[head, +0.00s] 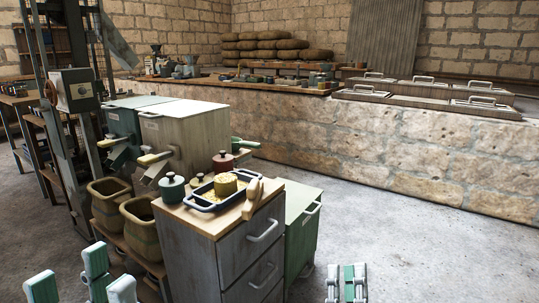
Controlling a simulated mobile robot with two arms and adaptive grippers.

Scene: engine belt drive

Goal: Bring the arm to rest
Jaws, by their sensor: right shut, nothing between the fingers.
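My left gripper (70,277) is at the bottom left of the head view. Its white and green fingers stand apart with a gap between them, and I see nothing held there. The lower part of this gripper is cut off by the picture edge. My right gripper (347,283) is at the bottom, right of the centre, over the grey floor. Its fingers are together and empty. Both grippers show in front of the furniture, and neither visibly touches anything.
A grey drawer cabinet (236,262) carries a blue tray (229,203) and lidded pots. A green cabinet (302,232) stands beside it. Woven baskets (142,235) stand at left, near a belt machine (76,90). A stone counter (400,150) runs behind. The floor (420,245) at right is clear.

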